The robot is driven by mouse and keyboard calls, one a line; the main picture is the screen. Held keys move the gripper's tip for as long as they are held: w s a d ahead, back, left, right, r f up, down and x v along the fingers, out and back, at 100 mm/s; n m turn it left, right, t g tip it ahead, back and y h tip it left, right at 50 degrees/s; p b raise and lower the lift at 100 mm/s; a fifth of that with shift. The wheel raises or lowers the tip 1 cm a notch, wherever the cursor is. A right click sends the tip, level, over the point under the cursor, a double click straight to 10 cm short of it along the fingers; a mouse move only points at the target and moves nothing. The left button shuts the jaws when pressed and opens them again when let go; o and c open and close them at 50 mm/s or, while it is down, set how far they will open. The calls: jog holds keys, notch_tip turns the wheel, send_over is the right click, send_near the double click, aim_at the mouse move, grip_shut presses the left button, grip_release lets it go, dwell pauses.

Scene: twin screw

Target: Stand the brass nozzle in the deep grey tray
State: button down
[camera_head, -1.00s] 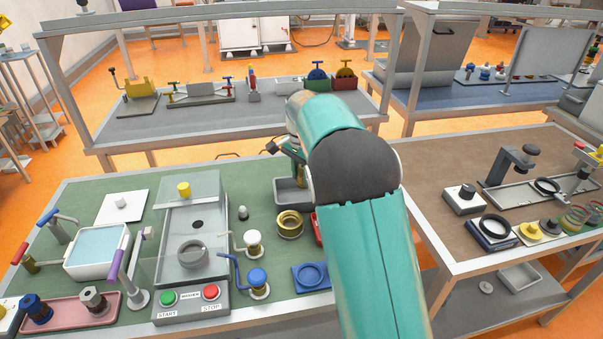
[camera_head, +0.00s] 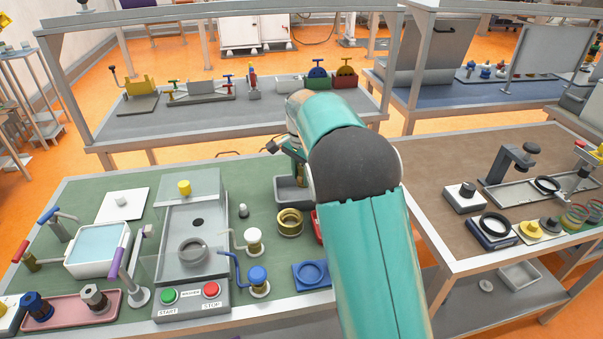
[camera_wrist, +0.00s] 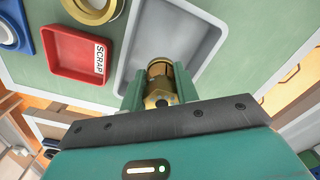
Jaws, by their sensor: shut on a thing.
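The brass nozzle (camera_wrist: 159,72) is between the fingers of my gripper (camera_wrist: 160,92) in the wrist view, and the jaws are shut on it. The deep grey tray (camera_wrist: 134,42) lies beyond the nozzle, which is seen against the tray's inside. In the head view the grey tray (camera_head: 284,192) stands on the green bench, partly hidden by my arm, and a little of the nozzle (camera_head: 301,172) shows above it. I cannot tell whether the nozzle touches the tray floor.
A red tray marked SCRAP (camera_wrist: 78,55) stands beside the grey tray. A brass ring (camera_head: 290,222) and a blue fixture (camera_head: 311,274) are near it. A washer station with START and STOP buttons (camera_head: 191,294) is to the left.

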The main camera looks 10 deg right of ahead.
aim_at(301, 182)
jog(key=shift+f, duration=2.55)
dwell(0.6)
jog(key=shift+c, duration=2.1)
grip_release()
jog(key=shift+r, duration=3.55)
